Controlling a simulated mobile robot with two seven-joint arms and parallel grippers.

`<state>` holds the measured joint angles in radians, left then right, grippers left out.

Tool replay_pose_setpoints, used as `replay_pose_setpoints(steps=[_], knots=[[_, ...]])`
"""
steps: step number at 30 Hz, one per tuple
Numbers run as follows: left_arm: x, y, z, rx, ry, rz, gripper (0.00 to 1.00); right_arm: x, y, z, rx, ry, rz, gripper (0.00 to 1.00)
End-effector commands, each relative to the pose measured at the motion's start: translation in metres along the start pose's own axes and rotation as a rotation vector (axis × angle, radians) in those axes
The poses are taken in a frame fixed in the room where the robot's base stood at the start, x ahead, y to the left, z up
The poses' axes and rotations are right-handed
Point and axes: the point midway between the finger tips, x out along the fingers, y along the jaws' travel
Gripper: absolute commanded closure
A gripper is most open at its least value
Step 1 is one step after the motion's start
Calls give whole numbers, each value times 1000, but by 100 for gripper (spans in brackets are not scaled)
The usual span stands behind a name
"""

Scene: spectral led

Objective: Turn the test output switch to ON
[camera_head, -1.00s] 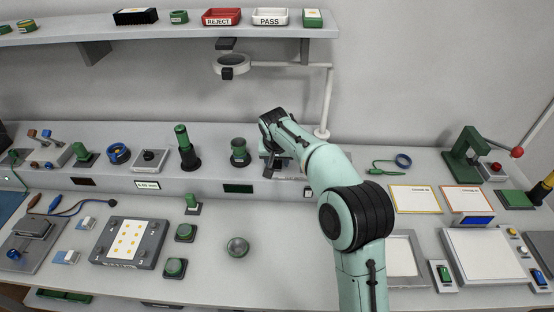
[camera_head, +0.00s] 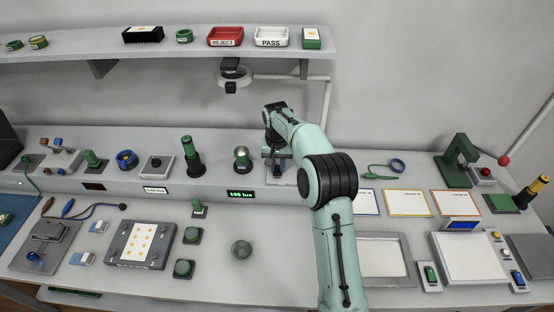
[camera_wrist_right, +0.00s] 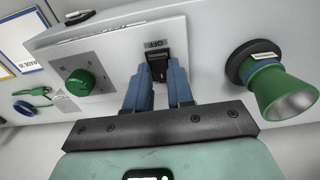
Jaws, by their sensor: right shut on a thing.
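The black test output switch (camera_wrist_right: 158,62) is on a light grey panel in the right wrist view, beside an upside-down OFF label (camera_wrist_right: 155,44). My right gripper (camera_wrist_right: 159,80) has its blue fingers on either side of the switch, shut on it. The lower part of the switch is partly hidden between the fingers. In the head view my right gripper (camera_head: 277,165) is at the raised bench ledge, and my own arm and gripper hide the switch. My left gripper is not in view.
A green knob (camera_wrist_right: 83,82) and a green cone-shaped fitting (camera_wrist_right: 284,90) flank the switch. A lit display (camera_head: 241,194) reads 105 lux. A magnifier (camera_head: 235,78) hangs above.

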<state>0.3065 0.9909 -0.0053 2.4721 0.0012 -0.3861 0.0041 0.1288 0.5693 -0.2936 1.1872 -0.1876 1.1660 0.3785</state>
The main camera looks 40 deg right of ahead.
Motion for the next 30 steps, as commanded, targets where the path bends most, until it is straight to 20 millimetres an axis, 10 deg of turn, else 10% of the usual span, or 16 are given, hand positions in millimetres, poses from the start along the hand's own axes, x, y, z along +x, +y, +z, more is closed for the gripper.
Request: replay_pose_setpoints(steps=[10, 13, 30], knots=[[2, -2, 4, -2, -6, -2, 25, 1, -2, -2, -1, 1, -10, 100], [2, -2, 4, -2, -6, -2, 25, 1, -2, -2, -1, 1, -9, 52], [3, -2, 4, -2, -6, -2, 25, -35, -2, -3, -2, 8, -11, 52]])
